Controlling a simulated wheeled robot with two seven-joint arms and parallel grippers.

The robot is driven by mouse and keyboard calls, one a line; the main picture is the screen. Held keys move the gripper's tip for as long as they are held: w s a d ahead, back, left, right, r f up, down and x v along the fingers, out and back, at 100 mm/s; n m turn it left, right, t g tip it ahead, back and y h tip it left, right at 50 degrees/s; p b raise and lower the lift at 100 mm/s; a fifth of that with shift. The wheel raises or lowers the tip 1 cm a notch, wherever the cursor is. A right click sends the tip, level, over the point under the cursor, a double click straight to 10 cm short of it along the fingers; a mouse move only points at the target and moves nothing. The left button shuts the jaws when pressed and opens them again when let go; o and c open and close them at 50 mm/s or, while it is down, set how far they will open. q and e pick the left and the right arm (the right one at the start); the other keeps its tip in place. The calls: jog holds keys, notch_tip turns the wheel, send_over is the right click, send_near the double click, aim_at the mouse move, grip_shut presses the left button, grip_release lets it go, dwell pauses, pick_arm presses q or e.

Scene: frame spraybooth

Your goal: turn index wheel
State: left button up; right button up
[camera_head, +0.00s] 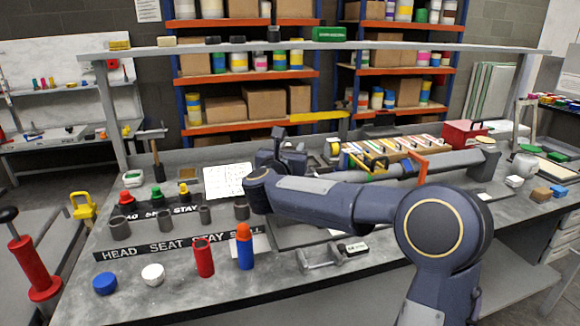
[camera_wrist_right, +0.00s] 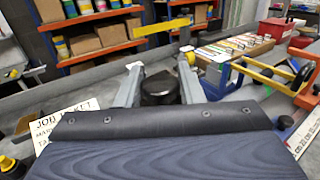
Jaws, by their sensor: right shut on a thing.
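My right gripper (camera_head: 282,143) reaches over the middle of the bench, with my arm coming in from the right. In the right wrist view its two grey fingers (camera_wrist_right: 160,82) stand on either side of a dark round knob, which looks like the index wheel (camera_wrist_right: 160,92), and are shut on it. My gripper body hides the lower part of the wheel. In the head view my own arm and gripper hide the wheel. My left gripper is not in view.
A white job card (camera_head: 228,181) lies left of my gripper. Red and blue bottles (camera_head: 204,258) stand at the front, near grey cups (camera_head: 165,221). A rack of coloured strips (camera_head: 395,150) and a red box (camera_head: 463,133) stand at right. A shelf (camera_head: 300,48) spans above.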

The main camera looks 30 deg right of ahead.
jog(key=n+t+y+b, duration=0.1)
jog(key=y+b, duration=0.1)
jog(key=n+t+y+b, duration=0.1)
jog(key=n+y+b, duration=0.1)
jog(key=n+t+y+b, duration=0.1)
jog(key=y+b, duration=0.1)
jog(key=shift+s+d+f+n+t, duration=0.1)
jog(key=shift+d+f+n+t, duration=0.05)
jog(key=shift+f+n+t, duration=0.2)
pick_arm(q)
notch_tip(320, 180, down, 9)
jog(key=b, duration=0.1)
pick_arm(e)
jog(key=shift+r+n+t+y, duration=0.15)
jog(key=shift+n+t+y, duration=0.15)
jog(key=shift+n+y, duration=0.4)
jog(key=shift+r+n+t+y, duration=0.15)
jog(key=shift+n+t+y, duration=0.15)
jog(key=shift+y, duration=0.7)
jog(key=shift+n+y, duration=0.35)
jog(key=shift+y, duration=0.15)
pick_arm(q)
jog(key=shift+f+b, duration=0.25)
jog(key=shift+b, duration=0.2)
pick_arm(e)
jog(key=shift+a+r+n+y, duration=0.1)
jog(key=shift+a+n+y, duration=0.1)
jog(key=shift+n+y, duration=0.3)
